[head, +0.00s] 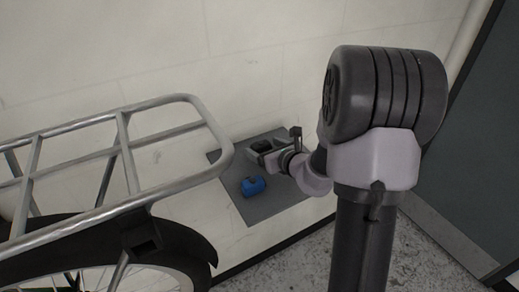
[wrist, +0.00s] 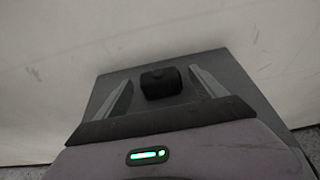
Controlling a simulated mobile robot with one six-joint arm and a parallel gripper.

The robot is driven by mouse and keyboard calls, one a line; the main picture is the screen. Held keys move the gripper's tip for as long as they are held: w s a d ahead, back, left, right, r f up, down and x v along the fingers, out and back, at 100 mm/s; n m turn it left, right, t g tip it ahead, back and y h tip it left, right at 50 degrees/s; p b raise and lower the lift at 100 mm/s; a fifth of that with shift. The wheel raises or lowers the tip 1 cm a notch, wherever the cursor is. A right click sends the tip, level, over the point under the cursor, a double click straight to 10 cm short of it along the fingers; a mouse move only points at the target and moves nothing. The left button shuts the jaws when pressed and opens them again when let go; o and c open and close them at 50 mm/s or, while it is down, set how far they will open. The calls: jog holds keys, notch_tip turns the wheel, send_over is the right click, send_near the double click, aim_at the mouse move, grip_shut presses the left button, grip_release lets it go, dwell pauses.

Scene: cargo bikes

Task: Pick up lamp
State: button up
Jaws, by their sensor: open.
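A small black block-like object, likely the lamp (wrist: 160,83), sits on a grey shelf plate (wrist: 240,75) against the wall. In the head view the dark lamp (head: 261,146) is partly hidden by my gripper (head: 266,154). In the wrist view my gripper (wrist: 163,90) is open, with one finger on each side of the lamp. A gap shows on both sides, so the fingers look apart from it. The lamp's lower side is hidden from view.
A blue object (head: 253,186) lies on the same plate, nearer the front edge. A metal bike rack (head: 125,150) and a wheel with a black fender (head: 180,240) stand at the left. A dark door panel (head: 475,150) is at the right.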

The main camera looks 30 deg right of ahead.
aim_at(260, 142)
jog(key=x, duration=0.3)
jog(key=shift+s+a+r, duration=0.1)
jog(key=shift+c, duration=0.9)
jog(key=c, duration=1.3)
notch_tip(260, 142, up, 10)
jog(key=p, duration=0.3)
jog(key=shift+p, duration=0.3)
